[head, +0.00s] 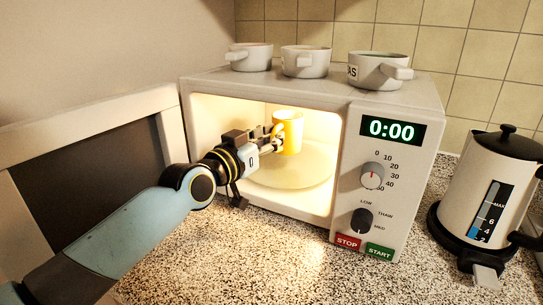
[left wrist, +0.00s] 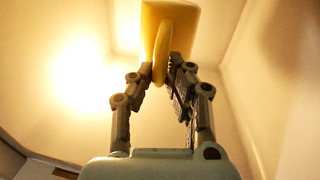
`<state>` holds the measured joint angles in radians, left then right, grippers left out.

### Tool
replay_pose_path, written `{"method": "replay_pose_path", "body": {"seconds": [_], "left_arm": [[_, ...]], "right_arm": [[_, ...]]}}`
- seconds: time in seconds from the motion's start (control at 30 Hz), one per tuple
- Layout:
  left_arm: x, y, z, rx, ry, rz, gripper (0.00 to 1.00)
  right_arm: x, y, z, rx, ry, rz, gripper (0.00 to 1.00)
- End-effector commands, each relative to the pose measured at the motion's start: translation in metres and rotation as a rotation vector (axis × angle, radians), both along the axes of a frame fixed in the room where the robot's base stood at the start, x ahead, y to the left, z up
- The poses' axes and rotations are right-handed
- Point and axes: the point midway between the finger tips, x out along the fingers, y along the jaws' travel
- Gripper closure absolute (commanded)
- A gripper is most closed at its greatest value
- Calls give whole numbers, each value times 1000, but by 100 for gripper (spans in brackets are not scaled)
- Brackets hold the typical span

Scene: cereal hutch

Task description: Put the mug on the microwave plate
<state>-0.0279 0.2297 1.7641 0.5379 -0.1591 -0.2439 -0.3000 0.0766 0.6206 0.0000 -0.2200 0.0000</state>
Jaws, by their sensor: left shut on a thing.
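A yellow mug (head: 290,131) is inside the lit microwave (head: 390,190), upright, over the round microwave plate (head: 294,176). My left gripper (head: 272,140) reaches in through the open door and is shut on the mug by its handle. In the left wrist view the mug (left wrist: 168,30) is at the top, with its handle between the fingers of the left gripper (left wrist: 165,70). I cannot tell for sure whether the mug's base touches the plate. My right gripper is out of view.
The microwave door (head: 90,170) stands open at the left. Three bowls, among them a middle one (head: 305,62), stand on top of the microwave. A kettle (head: 490,195) stands at the right. The speckled counter (head: 290,265) in front is clear apart from my arm.

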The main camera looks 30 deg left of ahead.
Motion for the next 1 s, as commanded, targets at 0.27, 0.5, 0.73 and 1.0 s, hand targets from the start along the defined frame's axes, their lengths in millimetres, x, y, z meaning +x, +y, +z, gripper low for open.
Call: {"method": "replay_pose_path", "body": {"seconds": [0.27,0.5,0.73,1.0], "left_arm": [[4,0,-31,-1,-4,1,100],[4,0,-29,0,-4,1,100],[4,0,-34,0,0,0,76],[4,0,-34,0,0,0,63]], "right_arm": [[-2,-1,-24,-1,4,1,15],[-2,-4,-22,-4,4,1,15],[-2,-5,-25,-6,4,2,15],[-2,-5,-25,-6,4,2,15]]}}
